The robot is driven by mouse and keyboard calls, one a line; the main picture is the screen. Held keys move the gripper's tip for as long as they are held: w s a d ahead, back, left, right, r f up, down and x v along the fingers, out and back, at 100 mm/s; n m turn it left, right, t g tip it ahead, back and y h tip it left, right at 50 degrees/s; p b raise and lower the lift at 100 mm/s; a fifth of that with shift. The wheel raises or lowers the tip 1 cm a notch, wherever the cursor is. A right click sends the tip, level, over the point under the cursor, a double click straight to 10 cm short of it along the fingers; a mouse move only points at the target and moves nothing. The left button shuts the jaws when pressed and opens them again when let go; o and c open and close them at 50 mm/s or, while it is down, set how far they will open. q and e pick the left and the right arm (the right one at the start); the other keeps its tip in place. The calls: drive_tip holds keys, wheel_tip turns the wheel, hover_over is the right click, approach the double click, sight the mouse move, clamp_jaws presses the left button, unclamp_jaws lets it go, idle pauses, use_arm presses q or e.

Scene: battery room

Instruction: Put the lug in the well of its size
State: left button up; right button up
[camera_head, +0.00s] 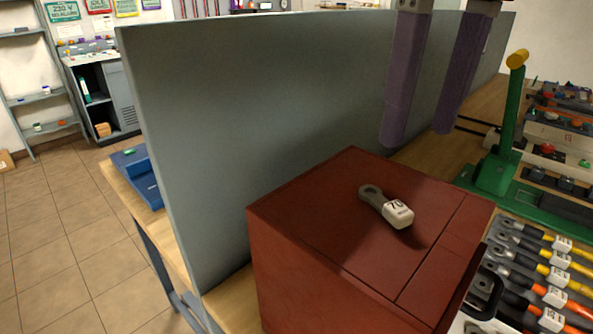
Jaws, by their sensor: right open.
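The lug (386,207) lies on top of a red box (330,230). It has a grey metal eye at its upper left end and a white block marked 70 at the other. My right gripper (418,138) hangs from the top edge with its two purple fingers apart and nothing between them. It is above and beyond the lug, not touching it. My left gripper is not in view. I cannot make out any well; a blue object (138,172) shows partly behind the grey panel, its far side hidden.
A tall grey panel (230,130) stands on the wooden bench, left of and behind the red box. A green press with a lever (507,120) stands at the right. Several cables with lugs (545,275) lie at the lower right. The floor at the left is clear.

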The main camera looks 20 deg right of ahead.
drive_tip(key=w, duration=0.1)
hover_over(399, 207)
drive_tip(key=shift+g, duration=0.3)
drive_tip(key=f, duration=0.4)
drive_tip(key=shift+w+d, duration=0.1)
drive_tip(key=shift+w, duration=0.15)
drive_tip(key=f, duration=0.5)
drive_tip(key=shift+s, duration=0.3)
clamp_jaws()
